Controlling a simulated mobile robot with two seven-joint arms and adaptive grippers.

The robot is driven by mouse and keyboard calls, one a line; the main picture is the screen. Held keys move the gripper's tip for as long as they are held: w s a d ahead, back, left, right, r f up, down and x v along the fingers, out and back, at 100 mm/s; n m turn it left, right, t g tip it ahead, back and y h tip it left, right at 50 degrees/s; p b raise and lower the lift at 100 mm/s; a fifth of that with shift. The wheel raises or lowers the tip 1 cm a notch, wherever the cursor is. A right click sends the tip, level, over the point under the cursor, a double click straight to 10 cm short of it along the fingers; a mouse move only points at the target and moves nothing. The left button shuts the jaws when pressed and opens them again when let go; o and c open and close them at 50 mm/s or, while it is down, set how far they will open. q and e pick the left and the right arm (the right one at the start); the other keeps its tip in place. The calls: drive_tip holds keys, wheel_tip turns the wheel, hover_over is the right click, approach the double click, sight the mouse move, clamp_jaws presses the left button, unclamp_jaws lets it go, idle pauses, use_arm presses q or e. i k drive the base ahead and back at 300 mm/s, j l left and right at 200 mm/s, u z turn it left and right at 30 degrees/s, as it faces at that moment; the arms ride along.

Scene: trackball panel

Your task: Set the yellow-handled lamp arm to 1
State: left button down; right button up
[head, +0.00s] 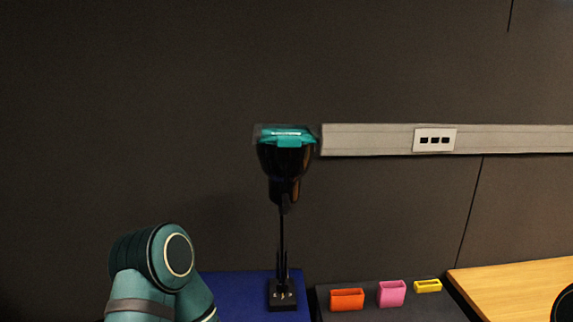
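A black lamp (284,162) stands upright near the middle of the head view. A thin stem (282,235) rises from its small black base (283,294). Its head points up and carries a teal, handle-like piece (288,138) at the top; I see no yellow handle on it. No scale or number is legible. A small yellow piece (428,286) sits apart from the lamp, on the dark panel (418,308) at the right. Neither gripper shows; only a teal link of my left arm is in view, lower left of the lamp.
An orange piece (347,299) and a pink piece (391,293) stand beside the yellow one. A blue surface (237,287) lies around the lamp base. A wooden tabletop (520,284) is at the right. A grey rail (370,140) with a socket plate (435,140) runs along the dark wall.

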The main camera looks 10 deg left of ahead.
sight(282, 288)
drive_tip(key=i+l+u, duration=0.1)
drive_tip(key=l+u, duration=1)
drive_tip(key=l, duration=0.15)
